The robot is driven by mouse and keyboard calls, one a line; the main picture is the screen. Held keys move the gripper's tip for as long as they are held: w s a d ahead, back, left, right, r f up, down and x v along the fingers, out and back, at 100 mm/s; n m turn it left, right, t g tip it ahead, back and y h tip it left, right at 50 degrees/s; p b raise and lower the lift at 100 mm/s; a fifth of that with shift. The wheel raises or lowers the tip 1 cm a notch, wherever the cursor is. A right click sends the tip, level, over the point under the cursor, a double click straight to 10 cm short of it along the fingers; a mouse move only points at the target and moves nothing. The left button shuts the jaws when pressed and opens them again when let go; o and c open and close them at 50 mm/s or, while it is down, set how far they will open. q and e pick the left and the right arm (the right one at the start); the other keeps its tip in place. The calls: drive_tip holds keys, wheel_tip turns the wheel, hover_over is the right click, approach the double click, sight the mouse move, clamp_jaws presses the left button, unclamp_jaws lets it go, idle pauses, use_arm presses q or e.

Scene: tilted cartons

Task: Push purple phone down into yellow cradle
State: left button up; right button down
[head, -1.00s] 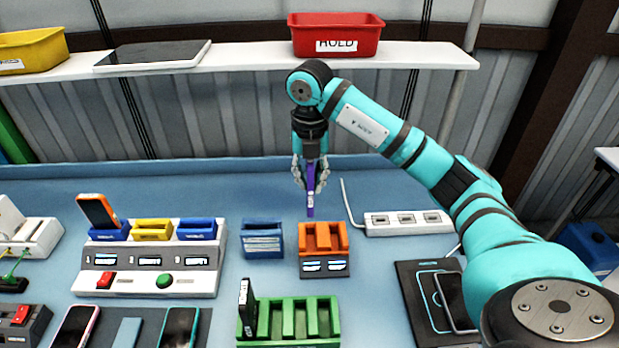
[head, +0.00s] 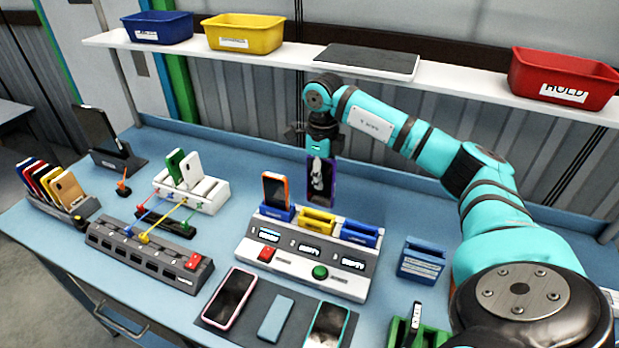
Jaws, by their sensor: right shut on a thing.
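My right gripper (head: 317,178) is shut on the purple phone (head: 331,187), which hangs upright with its dark face partly hidden by a finger. The yellow cradle (head: 316,222) is the middle slot on the grey-and-white charging station, between two blue cradles. The phone's lower end shows just above and behind the yellow cradle's top edge. I cannot tell whether they touch; the phone does not look seated. My left gripper is not in view.
An orange phone (head: 275,188) stands in the left blue cradle. The right blue cradle (head: 359,235) is empty. The station's front has a red switch (head: 266,254) and a green button (head: 320,272). Phones lie on a dark mat in front. A shelf with bins runs behind.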

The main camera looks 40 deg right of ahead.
sight(317, 204)
drive_tip(key=shift+w+a+n, duration=0.3)
drive_tip(key=shift+w, duration=0.25)
drive_tip(key=shift+s+d+f+b, duration=0.25)
drive_tip(key=shift+s+f+b, duration=0.1)
drive_tip(key=shift+f+b, duration=0.15)
drive_tip(key=shift+w+a+f+b, duration=0.15)
drive_tip(key=shift+f+b, duration=0.85)
drive_tip(key=shift+f, duration=0.45)
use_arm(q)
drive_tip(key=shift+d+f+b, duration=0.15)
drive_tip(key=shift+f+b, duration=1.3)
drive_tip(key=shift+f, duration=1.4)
use_arm(e)
drive_tip(key=shift+f, duration=2.2)
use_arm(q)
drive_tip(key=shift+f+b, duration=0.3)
use_arm(e)
drive_tip(key=shift+f, duration=0.55)
drive_tip(key=c, duration=0.8)
unclamp_jaws()
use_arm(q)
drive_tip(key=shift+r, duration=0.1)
use_arm(e)
drive_tip(key=shift+r, duration=0.15)
use_arm(q)
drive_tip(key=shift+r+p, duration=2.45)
drive_tip(key=shift+p, duration=0.1)
use_arm(e)
drive_tip(key=shift+r, duration=3.45)
